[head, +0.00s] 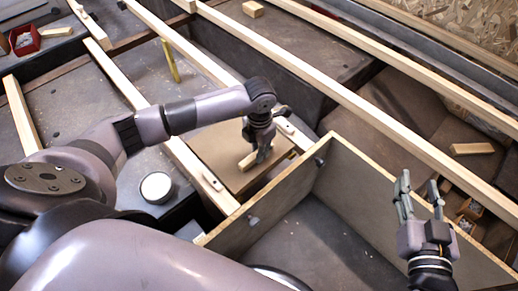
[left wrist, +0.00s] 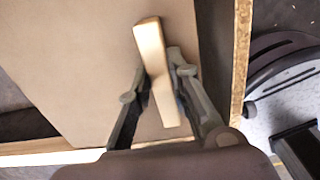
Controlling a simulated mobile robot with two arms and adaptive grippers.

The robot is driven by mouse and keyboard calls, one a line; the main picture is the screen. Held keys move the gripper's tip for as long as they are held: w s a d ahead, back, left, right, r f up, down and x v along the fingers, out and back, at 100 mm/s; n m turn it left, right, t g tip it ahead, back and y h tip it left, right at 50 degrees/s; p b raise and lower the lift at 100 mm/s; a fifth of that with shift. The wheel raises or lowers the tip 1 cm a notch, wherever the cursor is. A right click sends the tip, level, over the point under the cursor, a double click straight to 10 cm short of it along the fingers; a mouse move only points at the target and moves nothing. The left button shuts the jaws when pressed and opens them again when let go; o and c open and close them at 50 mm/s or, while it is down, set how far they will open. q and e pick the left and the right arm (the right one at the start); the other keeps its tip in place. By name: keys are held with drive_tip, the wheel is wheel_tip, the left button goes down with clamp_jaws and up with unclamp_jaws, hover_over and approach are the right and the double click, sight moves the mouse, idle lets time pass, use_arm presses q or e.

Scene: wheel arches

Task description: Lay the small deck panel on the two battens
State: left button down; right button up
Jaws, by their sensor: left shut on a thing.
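The small deck panel (head: 215,146) is a flat tan board with a wooden grip bar (head: 248,161) on top. My left gripper (head: 262,154) is shut on this bar; in the left wrist view its fingers stand either side of the bar (left wrist: 158,70), over the panel (left wrist: 85,60). One batten (head: 197,170) runs along the panel's left side and another batten (head: 294,134) shows at its right. The panel looks about level between them; I cannot tell whether it touches them. My right gripper (head: 420,193) is open and empty, at the right.
An open wooden-walled box (head: 270,200) stands right in front of the panel. A round white-topped tin (head: 156,186) is at the left. Long timber rails (head: 330,78) cross the back. A red bin (head: 25,41) sits far left, and a loose block (head: 472,149) lies at the right.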

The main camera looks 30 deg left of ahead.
use_arm(q)
drive_tip(key=shift+r, duration=0.1)
drive_tip(key=c, duration=1.4)
unclamp_jaws()
wheel_tip(320, 180, up, 12)
